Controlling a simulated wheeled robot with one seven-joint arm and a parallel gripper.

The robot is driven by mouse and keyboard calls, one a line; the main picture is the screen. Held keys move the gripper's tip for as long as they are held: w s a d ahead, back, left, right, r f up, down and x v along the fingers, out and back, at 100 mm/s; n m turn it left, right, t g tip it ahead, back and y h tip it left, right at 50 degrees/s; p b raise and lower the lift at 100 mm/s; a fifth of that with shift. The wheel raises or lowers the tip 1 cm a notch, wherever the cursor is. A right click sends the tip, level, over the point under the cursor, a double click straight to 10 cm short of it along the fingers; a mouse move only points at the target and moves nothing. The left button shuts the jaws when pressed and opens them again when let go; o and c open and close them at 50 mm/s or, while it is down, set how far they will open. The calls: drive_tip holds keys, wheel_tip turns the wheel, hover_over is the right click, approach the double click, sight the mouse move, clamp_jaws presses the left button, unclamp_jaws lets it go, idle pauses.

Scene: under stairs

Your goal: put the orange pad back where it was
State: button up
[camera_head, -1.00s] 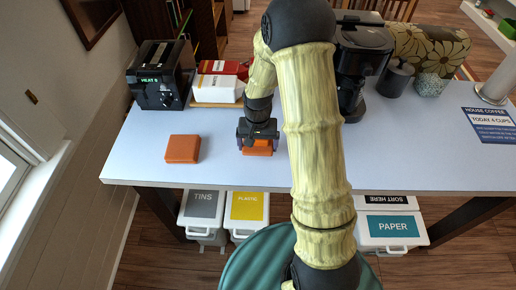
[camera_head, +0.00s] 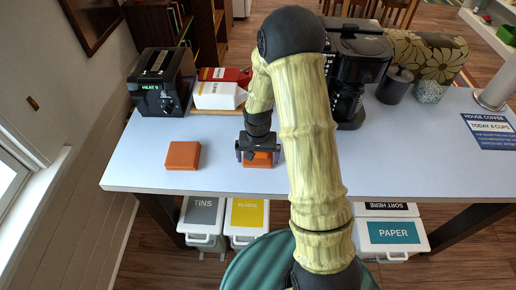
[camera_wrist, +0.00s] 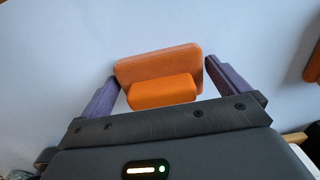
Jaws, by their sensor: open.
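There are two orange pads. One orange pad (camera_head: 260,160) lies on the pale table under my gripper, near the front edge. The wrist view shows this pad (camera_wrist: 160,62) as a flat slab with a smaller raised block on its near side. My gripper (camera_head: 259,157) points down over it. Its two purple fingers are open, one on each side of the pad, as the wrist view of the gripper (camera_wrist: 161,74) shows. I cannot tell whether they touch it. The other orange pad (camera_head: 183,155) lies to the left, apart from my gripper; an orange edge shows at the wrist view's right.
A black toaster-like appliance (camera_head: 160,82) stands at the back left, beside a white and red box (camera_head: 219,95) on a board. A black coffee machine (camera_head: 350,75) stands behind my arm. Bins sit below the table. The table between the two pads is clear.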

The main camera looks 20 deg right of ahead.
wheel_tip(320, 180, up, 12)
drive_tip(key=shift+r+b, duration=0.1)
drive_tip(key=shift+b, duration=0.85)
drive_tip(key=s+r+n+t, duration=0.2)
drive_tip(key=s+n, duration=0.1)
drive_tip(key=s, duration=1.1)
drive_tip(key=shift+r+n+t, duration=0.2)
drive_tip(key=shift+n+t, duration=0.1)
drive_tip(key=shift+d, duration=0.1)
